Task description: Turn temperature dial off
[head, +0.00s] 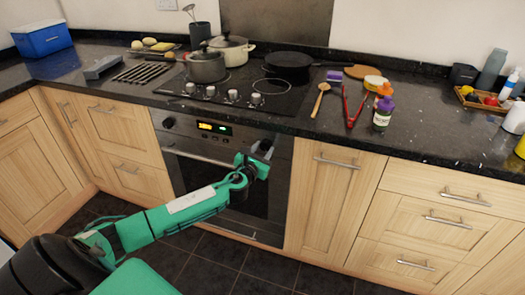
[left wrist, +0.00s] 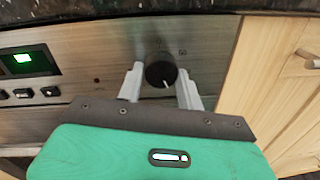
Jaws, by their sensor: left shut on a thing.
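The temperature dial (left wrist: 161,71) is a round black knob with a white mark, on the right part of the oven's front panel. In the left wrist view its mark points down and slightly right. My left gripper (left wrist: 160,84) is shut on the dial, with one pale finger on each side of it. In the head view my left gripper (head: 262,152) reaches the right end of the oven panel and hides the dial. The oven (head: 215,185) has a lit display (head: 214,128). My right gripper is not in view.
Another dial (head: 168,122) sits at the panel's left end. The oven door handle (head: 198,157) runs below the panel. The granite counter edge overhangs above. The hob (head: 235,92) carries pots and a pan. Wooden drawers (head: 328,195) flank the oven on the right.

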